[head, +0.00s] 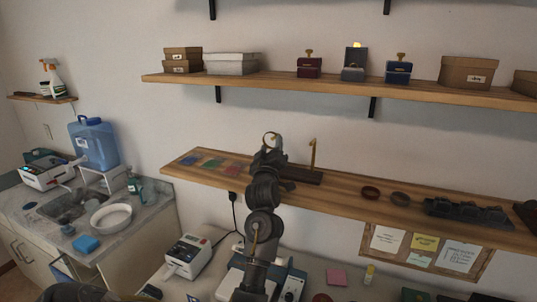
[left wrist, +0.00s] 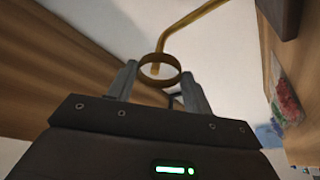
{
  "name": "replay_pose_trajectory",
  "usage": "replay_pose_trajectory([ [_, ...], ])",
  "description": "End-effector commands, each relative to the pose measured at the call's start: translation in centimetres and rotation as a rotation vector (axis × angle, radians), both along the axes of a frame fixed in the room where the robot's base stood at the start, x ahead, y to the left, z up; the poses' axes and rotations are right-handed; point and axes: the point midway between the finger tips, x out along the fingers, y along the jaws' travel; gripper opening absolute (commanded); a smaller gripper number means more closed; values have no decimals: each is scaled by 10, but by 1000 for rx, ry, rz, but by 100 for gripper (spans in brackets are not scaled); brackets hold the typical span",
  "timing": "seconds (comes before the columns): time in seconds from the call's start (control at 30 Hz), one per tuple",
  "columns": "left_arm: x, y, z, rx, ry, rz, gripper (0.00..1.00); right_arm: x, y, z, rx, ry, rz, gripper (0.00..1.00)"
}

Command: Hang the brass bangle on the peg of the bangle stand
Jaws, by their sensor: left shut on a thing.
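The brass bangle (head: 272,134) is a thin ring held above the wooden wall shelf. My left gripper (head: 271,147) is shut on it, and in the left wrist view the bangle (left wrist: 160,84) sits between the two fingertips. The bangle stand has a dark base (head: 303,176) on the shelf and an upright brass peg (head: 313,156) with a short bent top. In the head view the bangle is to the left of the peg with a gap between them. In the left wrist view the peg (left wrist: 188,21) appears beyond the bangle, its lower end overlapping the ring's outline. My right gripper is out of view.
An upper shelf (head: 340,91) with boxes runs above. Part of my arm covers the shelf left of the stand.

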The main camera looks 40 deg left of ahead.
Motion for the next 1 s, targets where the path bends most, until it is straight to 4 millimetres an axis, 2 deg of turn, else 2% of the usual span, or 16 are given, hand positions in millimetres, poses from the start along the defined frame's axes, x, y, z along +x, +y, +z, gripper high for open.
replay_pose_trajectory([
  [0.33,23,8,-2,1,0,-1,29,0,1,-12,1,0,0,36],
  [0.87,24,8,-9,0,1,-1,29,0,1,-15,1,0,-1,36],
  [0.9,24,8,-9,0,1,-1,55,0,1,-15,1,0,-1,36],
  [1.0,24,8,-9,0,1,-1,68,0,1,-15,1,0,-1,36],
])
